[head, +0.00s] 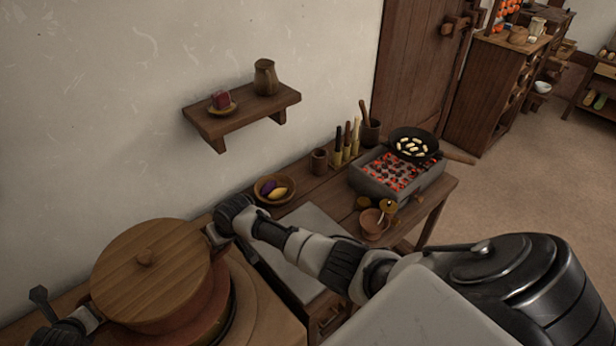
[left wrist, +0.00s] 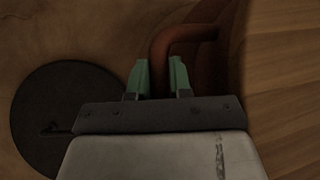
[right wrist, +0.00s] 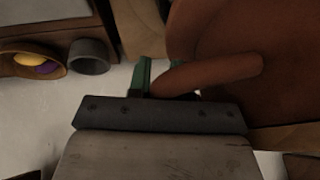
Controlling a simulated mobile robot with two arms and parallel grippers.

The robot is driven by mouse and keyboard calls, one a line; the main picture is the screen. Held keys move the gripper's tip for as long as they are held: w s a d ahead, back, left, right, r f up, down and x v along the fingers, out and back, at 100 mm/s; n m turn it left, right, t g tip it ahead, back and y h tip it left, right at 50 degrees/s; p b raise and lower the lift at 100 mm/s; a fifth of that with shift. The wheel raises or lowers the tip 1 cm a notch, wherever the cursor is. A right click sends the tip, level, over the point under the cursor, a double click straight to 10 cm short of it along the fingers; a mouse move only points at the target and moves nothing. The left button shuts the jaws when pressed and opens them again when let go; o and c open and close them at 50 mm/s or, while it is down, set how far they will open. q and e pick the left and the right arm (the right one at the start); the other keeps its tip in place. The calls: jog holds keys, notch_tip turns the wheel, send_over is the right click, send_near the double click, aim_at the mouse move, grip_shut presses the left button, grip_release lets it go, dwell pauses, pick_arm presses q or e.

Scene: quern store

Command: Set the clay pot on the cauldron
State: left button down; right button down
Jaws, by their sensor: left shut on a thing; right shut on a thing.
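The reddish-brown clay pot (head: 205,308) with a flat wooden lid (head: 150,270) is at the lower left of the head view. My left gripper (head: 88,320) is shut on its near-left handle, which shows between green fingertips in the left wrist view (left wrist: 190,42). My right gripper (head: 216,234) is shut on the opposite handle, seen in the right wrist view (right wrist: 215,73). The pot looks level. A dark curved rim (head: 229,318) shows just below it, perhaps the cauldron's; I cannot tell whether they touch. The pot hides most of what is under it.
A dark disc (left wrist: 50,118) lies on a tan surface in the left wrist view. A bowl of vegetables (head: 274,189) and a cup (head: 319,161) stand behind my right arm. A brazier (head: 372,184) with a pan (head: 420,156) is farther right. A wall shelf (head: 245,118) hangs above.

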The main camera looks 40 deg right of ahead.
pick_arm(q)
jog(key=shift+w+a+r, duration=0.2)
jog(key=shift+a, duration=0.1)
pick_arm(e)
jog(key=shift+d, duration=0.1)
